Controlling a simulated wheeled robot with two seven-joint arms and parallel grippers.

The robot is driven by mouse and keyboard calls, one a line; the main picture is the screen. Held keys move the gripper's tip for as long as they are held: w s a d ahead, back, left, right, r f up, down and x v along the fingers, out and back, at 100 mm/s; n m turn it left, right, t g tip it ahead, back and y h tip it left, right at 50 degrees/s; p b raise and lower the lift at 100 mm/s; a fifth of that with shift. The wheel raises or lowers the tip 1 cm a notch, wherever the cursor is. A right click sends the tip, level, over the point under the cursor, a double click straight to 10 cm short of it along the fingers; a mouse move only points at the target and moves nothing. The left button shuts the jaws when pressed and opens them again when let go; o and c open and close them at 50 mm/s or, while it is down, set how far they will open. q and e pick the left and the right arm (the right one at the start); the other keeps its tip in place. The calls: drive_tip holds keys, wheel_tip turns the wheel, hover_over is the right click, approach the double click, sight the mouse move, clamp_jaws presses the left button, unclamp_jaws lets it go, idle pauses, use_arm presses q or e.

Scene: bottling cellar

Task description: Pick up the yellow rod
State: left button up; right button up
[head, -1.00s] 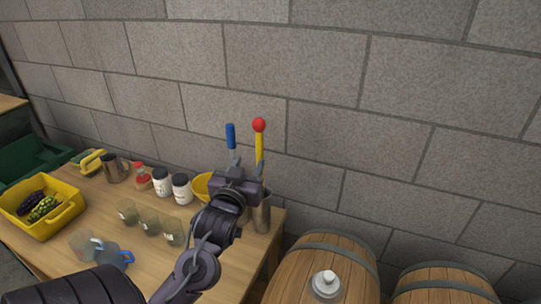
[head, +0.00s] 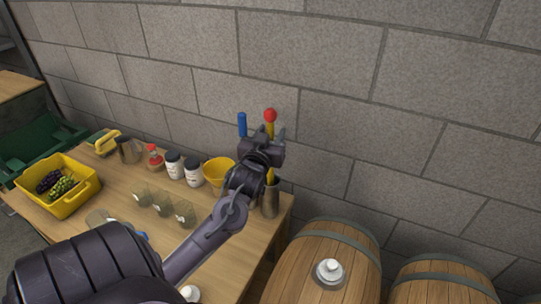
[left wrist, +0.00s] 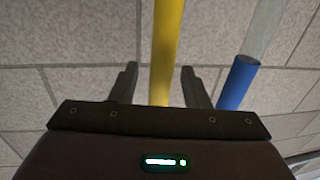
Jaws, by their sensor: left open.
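The yellow rod (head: 270,175) has a red ball on top and stands upright in a metal cylinder (head: 270,199) at the table's right corner. My left gripper (head: 270,132) is open at the rod's upper part, below the ball, and hides some of it. In the left wrist view the yellow rod (left wrist: 166,48) shows between the two spread fingers of my left gripper (left wrist: 160,78), apart from both. I cannot tell how deep it sits between them. My right gripper is not in view.
A blue-ended rod (head: 242,124) stands just left of the yellow one; it shows beside a finger in the left wrist view (left wrist: 238,82). A yellow bowl (head: 216,172), jars (head: 193,172) and glasses (head: 162,203) stand on the table (head: 122,191). Barrels (head: 342,265) stand right; a block wall is behind.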

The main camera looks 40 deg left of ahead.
use_arm(q)
drive_tip(key=shift+s, duration=0.1)
drive_tip(key=c, duration=0.9)
clamp_jaws()
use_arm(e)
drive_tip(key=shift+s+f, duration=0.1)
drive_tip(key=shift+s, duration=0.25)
use_arm(q)
drive_tip(key=shift+r, duration=0.1)
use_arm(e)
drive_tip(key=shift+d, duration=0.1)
